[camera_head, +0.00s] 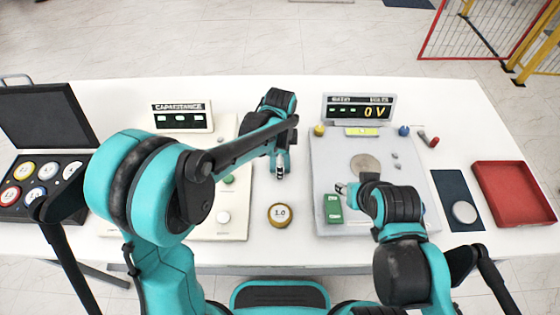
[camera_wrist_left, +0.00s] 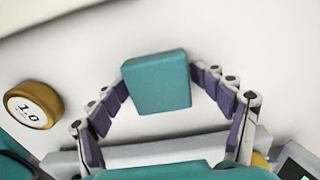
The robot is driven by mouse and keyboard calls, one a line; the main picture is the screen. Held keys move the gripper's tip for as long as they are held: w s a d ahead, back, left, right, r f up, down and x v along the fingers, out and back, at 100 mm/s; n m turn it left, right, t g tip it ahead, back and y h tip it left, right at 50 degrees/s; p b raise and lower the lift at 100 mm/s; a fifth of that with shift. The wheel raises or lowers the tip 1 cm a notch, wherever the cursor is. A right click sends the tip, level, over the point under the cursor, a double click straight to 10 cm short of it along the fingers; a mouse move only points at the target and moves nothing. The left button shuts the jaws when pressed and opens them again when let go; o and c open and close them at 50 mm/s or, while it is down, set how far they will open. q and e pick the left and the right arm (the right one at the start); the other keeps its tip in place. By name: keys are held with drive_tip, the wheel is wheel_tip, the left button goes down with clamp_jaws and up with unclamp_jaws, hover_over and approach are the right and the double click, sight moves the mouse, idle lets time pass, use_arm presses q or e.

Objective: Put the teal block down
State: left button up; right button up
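The teal block (camera_wrist_left: 157,82) shows in the left wrist view between the two fingers of my left gripper (camera_wrist_left: 160,78). The fingertips meet its left and right sides, so the gripper looks shut on it. In the head view my left gripper (camera_head: 280,171) is over the white table between the two instrument panels; I cannot make out the block there, nor whether it touches the table. My right gripper (camera_head: 342,188) is over the right panel, near a green rocker part (camera_head: 333,209); its opening is not clear.
A brass-rimmed 1.0 disc (camera_head: 279,214) lies in front of my left gripper and also shows in the wrist view (camera_wrist_left: 33,105). The capacitance panel (camera_head: 230,210) is left, the ratio panel (camera_head: 330,150) right. A red tray (camera_head: 512,190) and dark mat (camera_head: 450,187) lie farther right.

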use_arm(q)
drive_tip(key=shift+r, duration=0.1)
use_arm(e)
drive_tip(key=shift+s, duration=0.15)
use_arm(q)
drive_tip(key=shift+r, duration=0.1)
use_arm(e)
drive_tip(key=shift+r, duration=0.1)
use_arm(q)
wheel_tip(320, 180, up, 13)
drive_tip(key=p, duration=0.5)
drive_tip(key=s+a+r+n+t, duration=0.1)
drive_tip(key=s+a+n+t, duration=0.6)
drive_tip(key=s+a+n, duration=0.7)
drive_tip(key=a+n, duration=0.3)
drive_tip(key=n, duration=0.1)
drive_tip(key=shift+s+a+r, duration=0.35)
drive_tip(key=shift+a, duration=0.05)
use_arm(e)
wheel_tip(320, 180, up, 4)
drive_tip(key=shift+r, duration=0.15)
wheel_tip(320, 180, down, 3)
drive_tip(key=b, duration=0.3)
use_arm(q)
wheel_tip(320, 180, down, 2)
drive_tip(key=shift+f, duration=0.25)
use_arm(e)
drive_tip(key=shift+r, duration=0.25)
